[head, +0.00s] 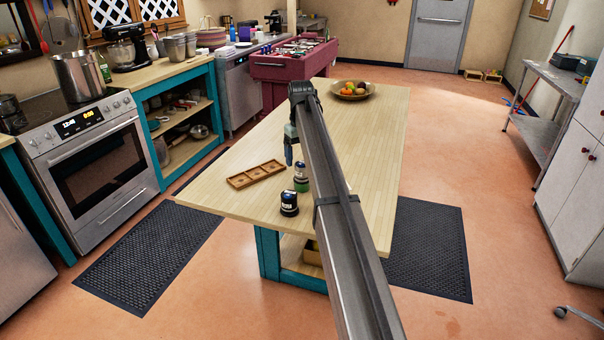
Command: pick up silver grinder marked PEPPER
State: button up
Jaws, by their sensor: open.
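Two small grinder-like containers stand upright near the front edge of the island table (230,190). The nearer container (289,204) is dark with a pale label band; its lettering is too small to read surely. The farther container (301,178) has a dark and silvery upper part and a greenish base, and stands close to my arm in the picture. I cannot tell which one is marked PEPPER. My gripper (290,160) points down above the table, up and left of both containers in the picture. It is open and apart from them; its fingers show small.
A wooden compartment tray (255,174) lies left of the containers. A fruit bowl (352,91) stands at the table's far end. My long arm hides part of the table's middle. The tabletop left of my gripper and at the far right is bare.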

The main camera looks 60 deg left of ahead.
aim_at(302, 163)
jog(key=shift+a+f, duration=0.1)
jog(key=shift+f, duration=2.75)
